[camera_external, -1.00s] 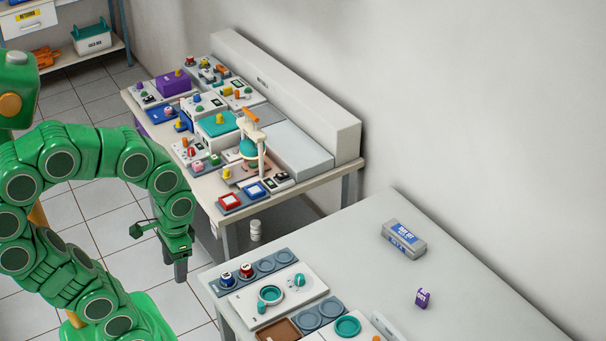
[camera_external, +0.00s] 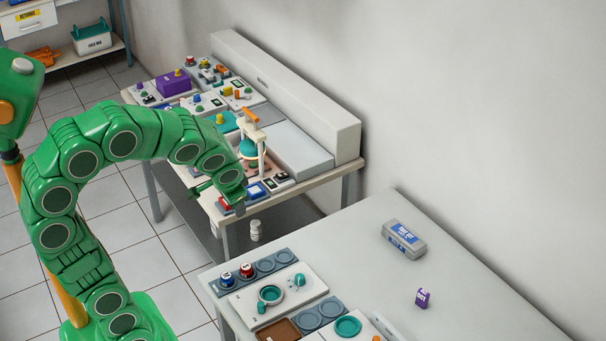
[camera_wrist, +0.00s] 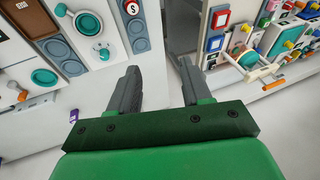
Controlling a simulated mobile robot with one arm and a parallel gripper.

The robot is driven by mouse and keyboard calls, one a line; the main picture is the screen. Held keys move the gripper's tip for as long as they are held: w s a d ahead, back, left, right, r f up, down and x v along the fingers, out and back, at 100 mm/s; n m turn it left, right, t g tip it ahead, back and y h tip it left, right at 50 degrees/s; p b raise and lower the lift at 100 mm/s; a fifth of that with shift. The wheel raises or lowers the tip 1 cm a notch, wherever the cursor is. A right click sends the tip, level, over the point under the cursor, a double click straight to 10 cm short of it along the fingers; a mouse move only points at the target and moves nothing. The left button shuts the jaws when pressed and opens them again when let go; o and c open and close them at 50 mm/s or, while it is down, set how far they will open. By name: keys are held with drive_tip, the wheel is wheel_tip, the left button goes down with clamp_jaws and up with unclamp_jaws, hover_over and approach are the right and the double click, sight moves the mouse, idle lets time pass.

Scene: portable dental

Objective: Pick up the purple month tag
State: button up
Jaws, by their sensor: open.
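The purple month tag (camera_external: 422,298) stands on the bare right part of the front table (camera_external: 470,290). It also shows small in the wrist view, at the left (camera_wrist: 74,115). Its printed text is too small to read. My gripper (camera_external: 240,209) is in the air near the front edge of the back bench, to the left of the tag and well apart from it. In the wrist view its two grey fingers (camera_wrist: 160,82) are spread apart with nothing between them.
A grey case (camera_external: 404,240) with a blue label lies behind the tag. Panels with dials and round sockets (camera_external: 278,295) fill the front table's left side. The back bench (camera_external: 345,165) is crowded with coloured devices. The table around the tag is clear.

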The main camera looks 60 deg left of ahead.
drive_tip(key=w+a+r+m+t+y, duration=0.1)
drive_tip(key=w+t, duration=0.2)
drive_tip(key=w, duration=0.8)
drive_tip(key=w+a+r+m+t, duration=0.1)
drive_tip(key=w+a+t, duration=0.1)
drive_tip(key=w, duration=1)
drive_tip(key=w+d+f+m+t+h, duration=0.2)
drive_tip(key=w+d+m, duration=0.15)
drive_tip(key=w, duration=0.45)
drive_tip(key=w+d+f+m+t+h, duration=0.1)
drive_tip(key=w+d+m+t+h, duration=0.1)
drive_tip(key=w+d, duration=0.45)
drive_tip(key=m+g+h, duration=0.9)
drive_tip(key=h, duration=0.4)
approach(428, 299)
drive_tip(key=shift+d+f, duration=0.65)
drive_tip(key=shift+d, duration=0.15)
drive_tip(key=shift+x, duration=1.05)
drive_tip(key=shift+w+d+f, duration=0.1)
drive_tip(key=shift+w+d, duration=0.1)
drive_tip(key=shift+d, duration=0.3)
drive_tip(key=shift+w+d+f, duration=0.15)
drive_tip(key=shift+d, duration=0.35)
drive_tip(key=shift+x, duration=1.8)
clamp_jaws()
